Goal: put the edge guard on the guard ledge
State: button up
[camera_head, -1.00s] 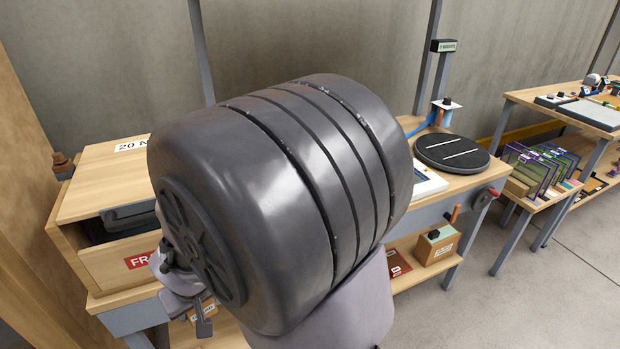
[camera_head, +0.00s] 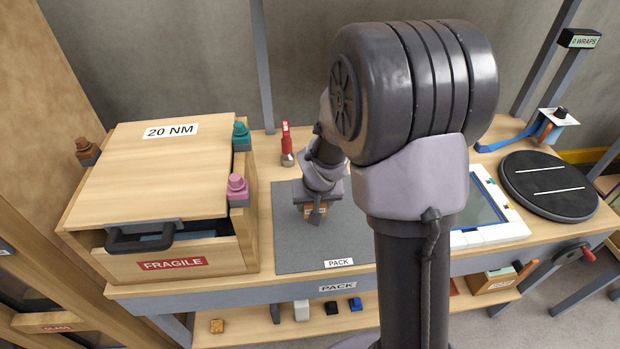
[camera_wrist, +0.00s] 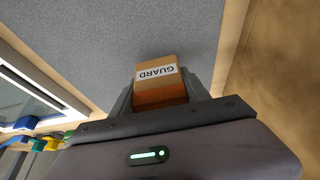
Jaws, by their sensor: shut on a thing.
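The edge guard is a small brown and orange block (camera_wrist: 158,82) with a white GUARD label, which reads upside down in the wrist view. My gripper (camera_wrist: 163,98) is shut on it, one finger on each side. In the head view my gripper (camera_head: 316,214) holds the edge guard (camera_head: 314,209) over the grey PACK mat (camera_head: 300,250). I cannot tell whether the block touches the mat. Its lower part is partly hidden by my gripper in the head view. I cannot make out a guard ledge in either view.
A white-framed screen (camera_head: 490,212) and a black turntable (camera_head: 548,186) are at right. A lower shelf (camera_head: 255,333) holds small blocks.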

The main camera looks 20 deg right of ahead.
jog(key=w, duration=0.1)
jog(key=w+d, duration=0.2)
jog(key=shift+w+d+f, duration=0.2)
jog(key=shift+w+f, duration=0.05)
jog(key=shift+w, duration=0.15)
notch_tip(320, 180, down, 4)
jog(key=shift+w+d+r+b, duration=0.1)
jog(key=shift+w+b, duration=0.05)
jog(key=shift+b, duration=1.1)
jog(key=shift+r, duration=0.15)
jog(key=o, duration=1.4)
jog(key=shift+c, duration=0.2)
